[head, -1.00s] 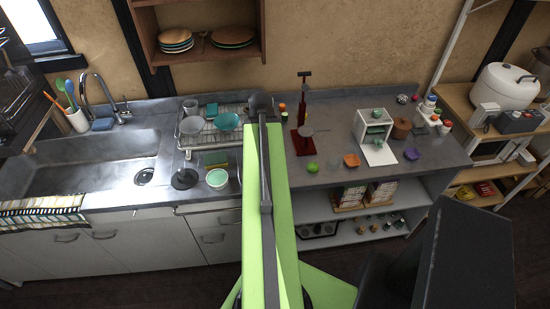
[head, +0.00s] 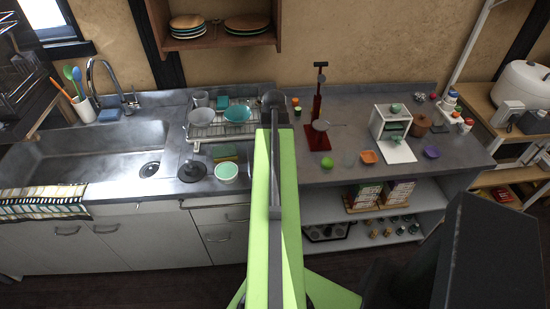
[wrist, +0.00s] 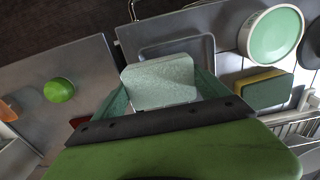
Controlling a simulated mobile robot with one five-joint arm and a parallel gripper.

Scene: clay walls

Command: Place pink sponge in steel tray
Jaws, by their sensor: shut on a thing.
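My gripper (wrist: 163,97) is shut on a pale mint-white, speckled block with rounded corners (wrist: 160,80), seen in the wrist view. I see no pink sponge in any view; the held block looks pale green rather than pink. A grey metal tray with a raised rim (wrist: 203,44) lies below and just beyond the block, partly hidden by it. The wrist view does not show clearly how high the block is above the tray. In the head view my green arm hides the gripper's fingers and the held block.
A green-and-yellow sponge (wrist: 263,88) and a white-rimmed green bowl (wrist: 272,35) lie right of the tray. The bowl also shows in the head view (head: 227,171). A dish rack (head: 215,131) stands behind. A lime (wrist: 59,90) lies left. The sink (head: 80,155) is at left.

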